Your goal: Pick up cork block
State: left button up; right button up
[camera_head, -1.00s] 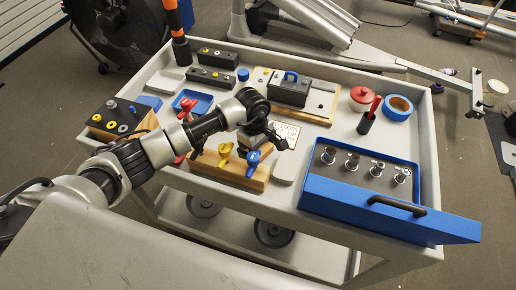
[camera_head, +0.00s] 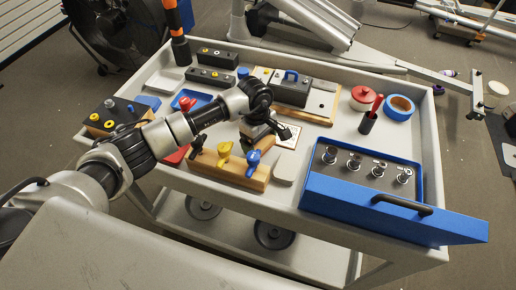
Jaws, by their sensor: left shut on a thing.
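My left gripper (camera_head: 272,130) reaches in from the left over the middle of the cart, behind a wooden block with yellow and blue valve handles (camera_head: 229,168). It is shut on a small grey-brown block, which I take to be the cork block (camera_head: 256,140). The arm and fingers hide much of this block, so its full shape and whether it touches the surface below cannot be told. A white card with printing (camera_head: 289,137) lies beside the gripper. My right gripper is not in view.
The grey cart (camera_head: 330,225) has a raised rim. A blue tray with metal knobs (camera_head: 320,183) stands at the right front. Dark boxes (camera_head: 211,77), a dark case with a blue handle (camera_head: 290,91), a red container (camera_head: 363,97) and blue tape (camera_head: 399,106) stand behind.

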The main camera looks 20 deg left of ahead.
pick_arm(q)
jog(key=shift+w+r+b, duration=0.2)
jog(key=shift+w+r, duration=0.05)
jog(key=shift+w, duration=0.4)
jog(key=shift+w+r+b, duration=0.15)
jog(key=shift+w+r, duration=0.05)
jog(key=shift+w, duration=0.4)
jog(key=r, duration=0.6)
jog(key=r+b, duration=0.1)
jog(key=r, duration=0.6)
jog(key=shift+s, duration=0.2)
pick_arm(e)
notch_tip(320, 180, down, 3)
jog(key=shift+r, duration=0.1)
